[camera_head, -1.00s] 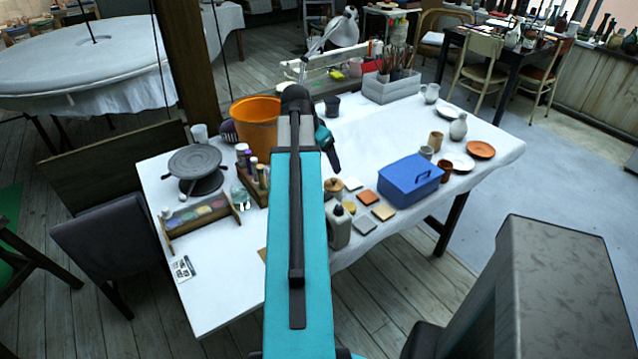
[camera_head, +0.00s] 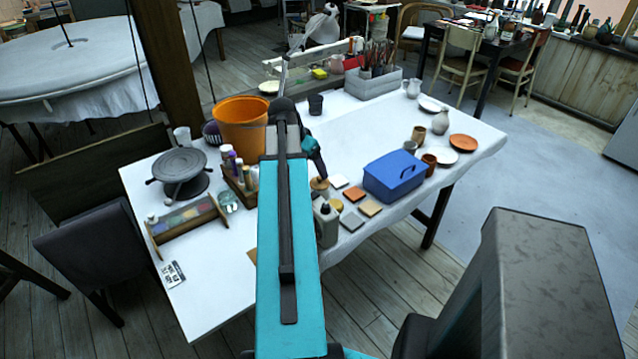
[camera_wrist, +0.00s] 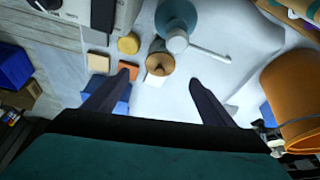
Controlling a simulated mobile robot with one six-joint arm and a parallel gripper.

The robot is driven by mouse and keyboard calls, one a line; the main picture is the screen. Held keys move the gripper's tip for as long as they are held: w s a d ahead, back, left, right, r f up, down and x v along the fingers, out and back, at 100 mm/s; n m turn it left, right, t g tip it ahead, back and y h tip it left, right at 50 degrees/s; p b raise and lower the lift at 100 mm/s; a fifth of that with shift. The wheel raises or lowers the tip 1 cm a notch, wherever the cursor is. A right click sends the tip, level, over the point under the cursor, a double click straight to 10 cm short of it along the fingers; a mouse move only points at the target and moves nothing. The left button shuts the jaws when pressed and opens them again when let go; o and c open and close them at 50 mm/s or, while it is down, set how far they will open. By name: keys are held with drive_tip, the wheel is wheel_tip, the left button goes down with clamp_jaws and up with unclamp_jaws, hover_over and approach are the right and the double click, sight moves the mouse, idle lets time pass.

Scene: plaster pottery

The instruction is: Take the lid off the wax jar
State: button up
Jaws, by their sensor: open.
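The wax jar (camera_head: 319,196) seems to be the small jar with a round wooden lid on the white-covered table. In the wrist view its lid (camera_wrist: 161,64) shows from above, with a small knob, and it sits on the jar. My gripper (camera_wrist: 155,98) is open and empty. Its two dark fingers are spread wide, and the jar appears between and beyond them, apart from both. In the head view my gripper (camera_head: 313,158) is just behind and above the jar, and my arm hides part of the table.
A grey bottle (camera_head: 326,226) stands close in front of the jar; its spout (camera_wrist: 210,52) reaches beside the lid. Several tiles (camera_head: 354,194) and a blue box (camera_head: 393,176) lie to the right. An orange bucket (camera_head: 238,122) and small bottles (camera_head: 233,168) stand left.

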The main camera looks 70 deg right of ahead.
sight(318, 180)
drive_tip(key=shift+p+x, duration=0.35)
drive_tip(key=shift+x, duration=1.75)
drive_tip(key=shift+d+f, duration=0.1)
drive_tip(key=shift+d, duration=0.05)
drive_tip(key=shift+p+x, duration=1.15)
drive_tip(key=shift+x, duration=1.35)
drive_tip(key=c, duration=1.1)
drive_tip(key=shift+c, duration=0.2)
wheel_tip(318, 180, up, 10)
drive_tip(key=b, duration=0.2)
drive_tip(key=shift+b, duration=0.35)
